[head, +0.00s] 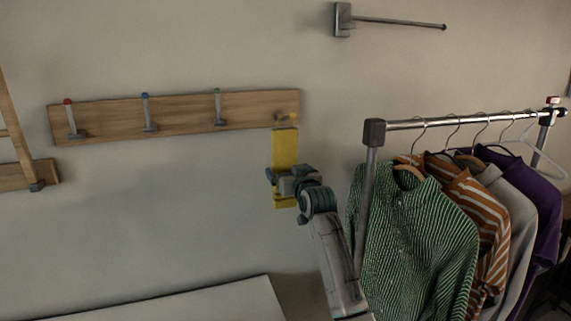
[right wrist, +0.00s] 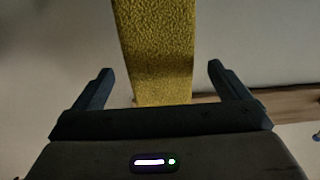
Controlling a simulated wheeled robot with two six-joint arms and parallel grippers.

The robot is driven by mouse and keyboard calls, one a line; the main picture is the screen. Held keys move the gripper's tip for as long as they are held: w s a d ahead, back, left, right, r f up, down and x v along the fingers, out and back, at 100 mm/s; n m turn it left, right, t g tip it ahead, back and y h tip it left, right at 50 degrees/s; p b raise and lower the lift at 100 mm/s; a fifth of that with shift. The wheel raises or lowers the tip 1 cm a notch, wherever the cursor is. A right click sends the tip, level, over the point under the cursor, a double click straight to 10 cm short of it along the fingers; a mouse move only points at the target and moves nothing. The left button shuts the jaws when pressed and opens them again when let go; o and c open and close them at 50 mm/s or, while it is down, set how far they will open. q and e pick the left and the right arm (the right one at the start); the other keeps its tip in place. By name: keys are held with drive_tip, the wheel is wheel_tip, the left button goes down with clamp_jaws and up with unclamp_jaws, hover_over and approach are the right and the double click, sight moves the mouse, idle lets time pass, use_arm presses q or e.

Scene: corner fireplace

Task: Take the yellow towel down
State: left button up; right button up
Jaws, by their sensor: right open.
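The yellow towel (head: 285,148) hangs from the rightmost peg of a wooden hook board (head: 180,119) on the wall. It is a narrow strip hanging down the wall, and my right gripper covers part of its lower half. My right gripper (head: 276,186) is in front of the towel. In the right wrist view the towel (right wrist: 160,45) shows between the two spread fingers of the right gripper (right wrist: 159,68), with a gap on each side. The fingers are open and do not hold it. My left gripper is not in view.
A clothes rail (head: 405,125) with several hanging garments stands right of my right arm, close to it. A metal wall bar (head: 400,22) is above. Three hooks with red, blue and green tips on the board are empty. A pale surface (head: 200,303) lies below.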

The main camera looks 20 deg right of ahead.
sight(287, 169)
drive_tip(key=shift+w+a+p, duration=0.1)
drive_tip(key=shift+w+p, duration=0.45)
drive_tip(key=shift+w, duration=1.45)
